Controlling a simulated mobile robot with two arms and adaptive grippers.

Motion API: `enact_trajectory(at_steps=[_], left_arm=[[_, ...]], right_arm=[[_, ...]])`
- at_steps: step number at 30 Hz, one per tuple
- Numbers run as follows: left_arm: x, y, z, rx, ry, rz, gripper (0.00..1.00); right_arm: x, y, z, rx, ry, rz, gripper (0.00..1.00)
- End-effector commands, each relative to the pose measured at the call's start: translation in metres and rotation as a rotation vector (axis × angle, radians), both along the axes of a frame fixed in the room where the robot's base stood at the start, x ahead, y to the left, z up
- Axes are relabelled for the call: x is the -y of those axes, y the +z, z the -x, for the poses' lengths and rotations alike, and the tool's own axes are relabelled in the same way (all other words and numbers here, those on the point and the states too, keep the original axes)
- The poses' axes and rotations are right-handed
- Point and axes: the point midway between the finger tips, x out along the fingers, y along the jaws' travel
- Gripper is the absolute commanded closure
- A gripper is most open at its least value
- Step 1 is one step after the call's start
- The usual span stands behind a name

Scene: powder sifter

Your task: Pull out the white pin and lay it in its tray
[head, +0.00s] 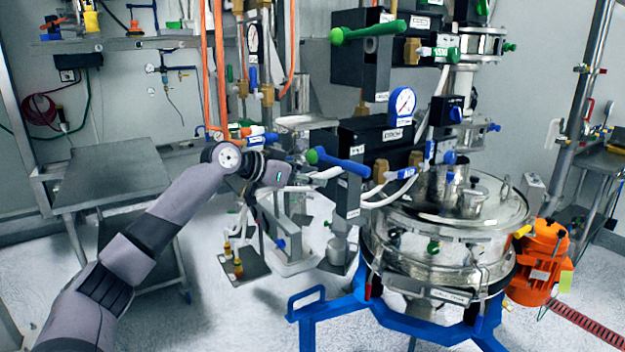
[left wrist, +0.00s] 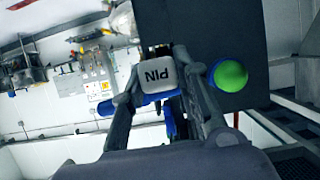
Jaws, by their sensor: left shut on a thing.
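The white pin (left wrist: 158,75) has a square white head marked PIN. In the left wrist view it sits between the two fingers of my left gripper (left wrist: 165,85), which is shut on it. In the head view my left gripper (head: 308,181) is beside the dark valve block, just below the blue handle. Whether the pin's shaft is still in its hole is hidden. I cannot tell for sure which surface is the pin's tray. My right gripper is in neither view.
A blue handle with a green end (head: 343,163) is close above my gripper; its green knob (left wrist: 230,75) shows near the fingers. The steel sifter (head: 445,240) stands right, on a blue frame (head: 345,312). A bare steel table (head: 112,172) is at left.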

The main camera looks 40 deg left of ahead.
Motion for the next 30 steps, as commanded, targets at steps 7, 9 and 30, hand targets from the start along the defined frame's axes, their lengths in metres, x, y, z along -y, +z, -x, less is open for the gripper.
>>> enact_trajectory(at_steps=[7,9,30], left_arm=[[-0.003,0.0,0.006,0.001,0.002,0.0,1.0],[-0.004,0.0,0.008,0.001,0.001,-0.001,1.0],[-0.01,0.0,0.024,0.001,0.001,-0.001,1.0]], right_arm=[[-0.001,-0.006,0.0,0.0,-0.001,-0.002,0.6],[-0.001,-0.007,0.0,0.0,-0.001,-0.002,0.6],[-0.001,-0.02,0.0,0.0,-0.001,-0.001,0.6]])
